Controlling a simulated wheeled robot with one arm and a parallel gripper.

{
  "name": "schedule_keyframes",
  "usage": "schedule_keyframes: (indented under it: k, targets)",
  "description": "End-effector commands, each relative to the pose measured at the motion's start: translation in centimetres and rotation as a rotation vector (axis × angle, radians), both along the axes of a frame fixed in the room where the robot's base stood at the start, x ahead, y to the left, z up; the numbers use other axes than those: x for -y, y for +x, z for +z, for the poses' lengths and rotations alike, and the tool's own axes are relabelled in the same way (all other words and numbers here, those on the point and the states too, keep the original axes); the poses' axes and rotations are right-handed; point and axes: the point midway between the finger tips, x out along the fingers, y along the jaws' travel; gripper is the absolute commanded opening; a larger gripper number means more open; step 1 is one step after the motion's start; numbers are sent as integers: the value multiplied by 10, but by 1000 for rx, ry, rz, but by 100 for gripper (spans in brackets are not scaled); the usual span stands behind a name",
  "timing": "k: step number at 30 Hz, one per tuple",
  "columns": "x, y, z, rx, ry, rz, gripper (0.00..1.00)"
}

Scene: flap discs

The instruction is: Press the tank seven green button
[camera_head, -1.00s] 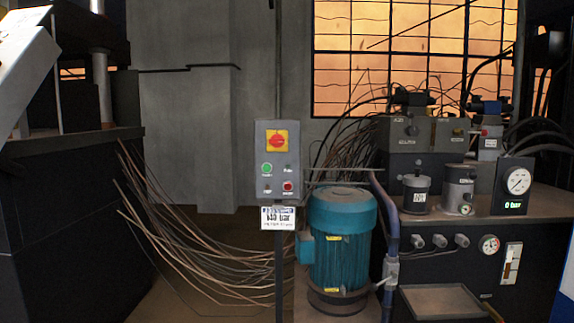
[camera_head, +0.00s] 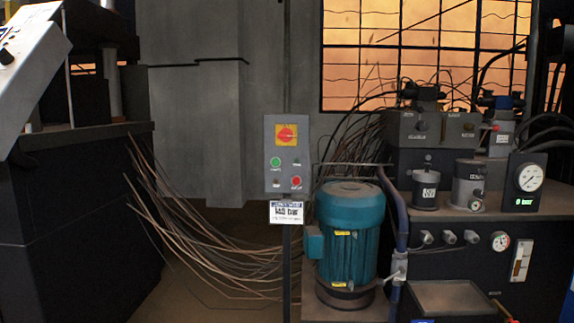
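A grey control box (camera_head: 287,154) stands on a dark post near the middle of the view. It has a red rotary switch on a yellow plate (camera_head: 286,135) at the top. Below, a green button (camera_head: 275,162) sits on the left and a red button (camera_head: 296,181) at lower right. A white label (camera_head: 286,212) hangs under the box; its text reads something like "140 bar" and is otherwise too small to read. I cannot make out "tank seven" on anything. My gripper is not in view.
A teal motor (camera_head: 350,232) stands right of the post. Behind it is a hydraulic unit with a gauge box (camera_head: 523,183) showing 0 bar. Loose cables (camera_head: 205,240) sag between the dark machine (camera_head: 80,215) at left and the post. Some floor shows below the cables.

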Motion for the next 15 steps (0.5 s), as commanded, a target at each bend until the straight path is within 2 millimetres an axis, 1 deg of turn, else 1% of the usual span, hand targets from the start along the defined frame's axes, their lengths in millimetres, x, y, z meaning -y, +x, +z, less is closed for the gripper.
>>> schedule_keyframes:
  k: [1, 4, 5, 15]
  targets:
    - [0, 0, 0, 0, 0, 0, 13]
    - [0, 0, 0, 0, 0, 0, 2]
    - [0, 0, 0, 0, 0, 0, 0]
    - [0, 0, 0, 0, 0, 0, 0]
